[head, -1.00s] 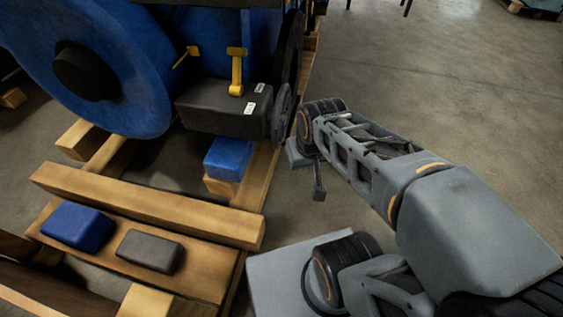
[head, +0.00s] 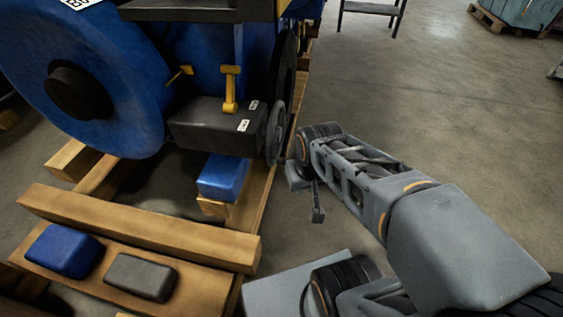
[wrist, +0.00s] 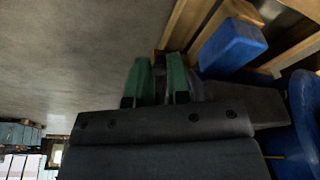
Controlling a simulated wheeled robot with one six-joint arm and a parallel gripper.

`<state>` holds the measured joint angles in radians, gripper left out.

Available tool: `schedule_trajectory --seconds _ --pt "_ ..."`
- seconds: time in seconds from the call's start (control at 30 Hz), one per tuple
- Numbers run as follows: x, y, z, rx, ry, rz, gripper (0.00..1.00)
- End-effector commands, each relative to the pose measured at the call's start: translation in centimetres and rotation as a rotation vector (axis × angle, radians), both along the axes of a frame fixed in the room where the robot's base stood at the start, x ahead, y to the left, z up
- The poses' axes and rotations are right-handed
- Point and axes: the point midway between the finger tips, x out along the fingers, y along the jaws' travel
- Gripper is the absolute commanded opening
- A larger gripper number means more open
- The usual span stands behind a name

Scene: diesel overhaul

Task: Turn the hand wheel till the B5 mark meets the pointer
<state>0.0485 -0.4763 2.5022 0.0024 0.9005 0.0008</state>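The dark hand wheel (head: 276,132) stands edge-on at the right end of a black box on the blue engine in the head view. Its B5 mark and pointer cannot be made out. My gripper (head: 306,186) is just right of and below the wheel, close to its rim; contact cannot be told. In the wrist view, the two green-padded fingers of my gripper (wrist: 158,82) stand a little apart, with a narrow gap between them. A dark curved edge by the right finger may be the wheel's rim. I see nothing clearly held.
The black box (head: 215,130) carries a yellow lever (head: 230,90) and white labels. A blue block (head: 222,177) sits below it on the timber frame (head: 140,228). Blue and grey blocks lie on a front plank. The floor to the right is open.

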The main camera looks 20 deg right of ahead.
Motion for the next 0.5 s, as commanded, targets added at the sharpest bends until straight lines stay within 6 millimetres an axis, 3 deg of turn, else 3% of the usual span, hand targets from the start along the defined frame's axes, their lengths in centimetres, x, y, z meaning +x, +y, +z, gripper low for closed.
schedule_trajectory --seconds 0.13,0.27,0.33,0.5 --pt "0.1 -3.4 -3.6 0.028 0.153 -0.151 0.32" --pt "0.2 -6.2 -7.3 0.168 0.326 -0.375 0.44" --pt "0.2 -7.1 -9.2 0.282 0.424 -0.517 0.51" --pt "0.8 -8.7 -13.1 0.633 0.647 -0.881 0.51"
